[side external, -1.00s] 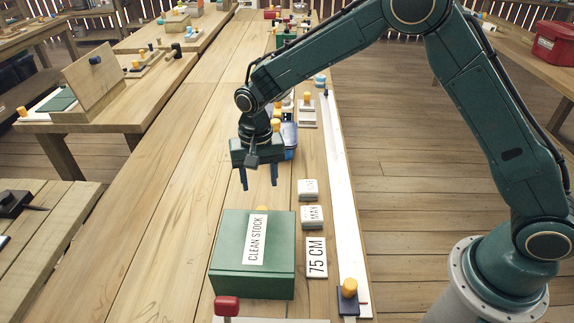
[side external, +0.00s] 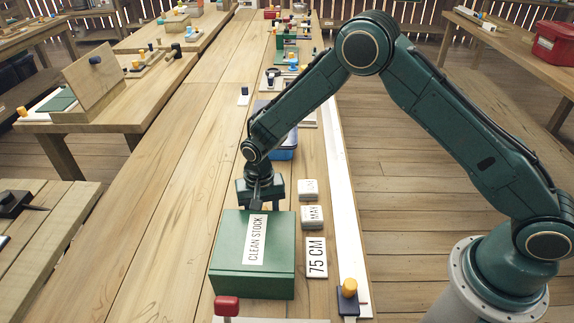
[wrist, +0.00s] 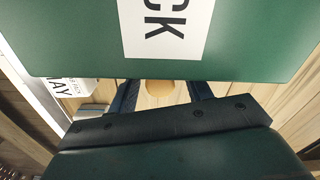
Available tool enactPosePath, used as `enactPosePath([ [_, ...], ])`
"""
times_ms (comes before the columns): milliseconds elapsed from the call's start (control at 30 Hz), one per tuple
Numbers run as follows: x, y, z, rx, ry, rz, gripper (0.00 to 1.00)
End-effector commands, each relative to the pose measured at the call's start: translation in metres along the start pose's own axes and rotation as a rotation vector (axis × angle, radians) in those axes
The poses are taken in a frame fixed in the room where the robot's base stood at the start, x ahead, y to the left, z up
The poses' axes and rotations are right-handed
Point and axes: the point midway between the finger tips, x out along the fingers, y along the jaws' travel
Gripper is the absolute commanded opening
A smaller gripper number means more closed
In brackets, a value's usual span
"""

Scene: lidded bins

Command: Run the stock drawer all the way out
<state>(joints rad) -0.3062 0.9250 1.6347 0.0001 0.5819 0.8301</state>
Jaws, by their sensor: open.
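The stock drawer unit is a green box (side external: 225,245) with a white "CLEAN STOCK" label on top, on the long wooden bench. Its green top also fills the upper wrist view (wrist: 75,40). An orange-yellow knob (wrist: 158,90) shows just past the box's edge in the wrist view. My gripper (side external: 262,203) is low at the far side of the box, its fingertips hidden behind it in the side view. In the wrist view its two dark fingers (wrist: 164,94) are open, one on each side of the knob. I cannot tell whether they touch it. Whether the drawer is out at all is hidden.
White blocks, one marked "MAY" (side external: 312,217), and a "75 CM" card (side external: 316,257) lie right of the box. A red knob (side external: 227,306) stands in front. A blue bin (side external: 284,150) stands behind my gripper. The bench left of the box is clear.

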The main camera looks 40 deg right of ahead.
Motion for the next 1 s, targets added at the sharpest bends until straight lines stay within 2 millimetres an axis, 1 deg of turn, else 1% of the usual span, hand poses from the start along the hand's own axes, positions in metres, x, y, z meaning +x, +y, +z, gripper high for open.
enactPosePath([
  [233, 0.001, 0.000, 0.000, 0.000, 0.000, 0.000, 0.50],
  [300, 0.001, 0.000, 0.000, 0.000, 0.000, 0.000, 0.36],
  [367, 0.000, 0.000, 0.000, 0.000, 0.000, 0.000, 0.24],
  [400, 0.000, 0.000, 0.000, 0.000, 0.000, 0.000, 0.17],
  [467, 0.000, 0.000, 0.000, 0.000, 0.000, 0.000, 0.05],
  [633, 0.000, 0.000, -0.001, 0.000, 0.000, 0.000, 0.05],
  [767, 0.000, 0.002, -0.007, 0.002, 0.001, 0.000, 0.05],
  [867, 0.001, 0.005, -0.017, 0.003, 0.001, 0.000, 0.05],
  [1000, 0.001, 0.010, -0.037, 0.005, 0.002, -0.001, 0.05],
])
